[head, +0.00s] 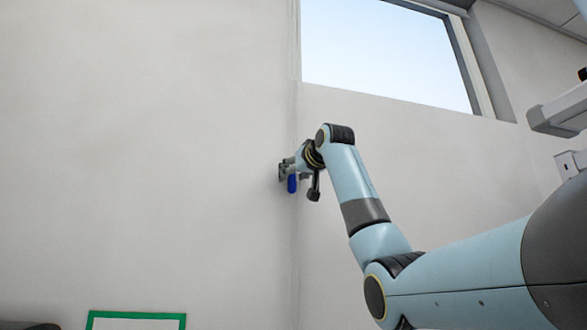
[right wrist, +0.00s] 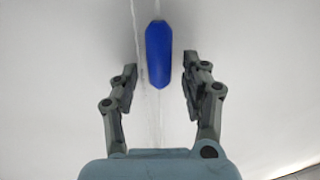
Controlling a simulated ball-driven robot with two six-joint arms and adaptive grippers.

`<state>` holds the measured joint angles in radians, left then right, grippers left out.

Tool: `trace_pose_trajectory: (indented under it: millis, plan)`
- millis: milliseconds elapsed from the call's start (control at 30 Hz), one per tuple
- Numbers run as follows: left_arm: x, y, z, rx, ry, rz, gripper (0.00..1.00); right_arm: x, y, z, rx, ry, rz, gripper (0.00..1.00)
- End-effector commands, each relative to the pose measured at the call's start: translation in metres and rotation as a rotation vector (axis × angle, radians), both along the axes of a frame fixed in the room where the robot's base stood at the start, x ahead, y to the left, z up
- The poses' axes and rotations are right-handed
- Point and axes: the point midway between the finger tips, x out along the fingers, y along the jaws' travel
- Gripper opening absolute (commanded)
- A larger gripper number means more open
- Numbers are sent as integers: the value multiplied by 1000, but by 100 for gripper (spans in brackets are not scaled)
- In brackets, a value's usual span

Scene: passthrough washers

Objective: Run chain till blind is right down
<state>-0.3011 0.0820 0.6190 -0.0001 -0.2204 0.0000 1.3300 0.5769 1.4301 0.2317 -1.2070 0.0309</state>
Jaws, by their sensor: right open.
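The window (head: 390,52) at the upper right shows pale sky through its pane. The blind itself cannot be made out for sure. Thin pale chain strands (head: 294,60) seem to run down the wall beside the window's left edge. A blue, capsule-shaped piece (head: 292,184) hangs upright at my right gripper (head: 284,173). In the right wrist view the blue piece (right wrist: 158,55) stands between the two open fingers of that gripper (right wrist: 160,72), with a gap on each side. Thin strands (right wrist: 161,120) continue below it. My left gripper is not in view.
The plain wall (head: 140,120) is close behind the right gripper. A green-edged white panel (head: 136,321) shows at the bottom left. A grey fixture (head: 560,112) stands out at the right edge. The wall left of the chain is clear.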

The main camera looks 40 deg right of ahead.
Motion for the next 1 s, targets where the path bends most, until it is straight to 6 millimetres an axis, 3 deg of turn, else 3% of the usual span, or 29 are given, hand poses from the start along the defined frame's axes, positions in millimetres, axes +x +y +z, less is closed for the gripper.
trace_pose_trajectory:
  millis: [300, 667, 1000]
  plan:
    - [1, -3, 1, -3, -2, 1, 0, 3, -1, -1, -1, 1, -1, 47]
    - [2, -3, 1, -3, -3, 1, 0, 3, -1, -1, 0, 1, -1, 0]
    - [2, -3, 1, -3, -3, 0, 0, 3, -1, -1, -1, 1, -1, 0]
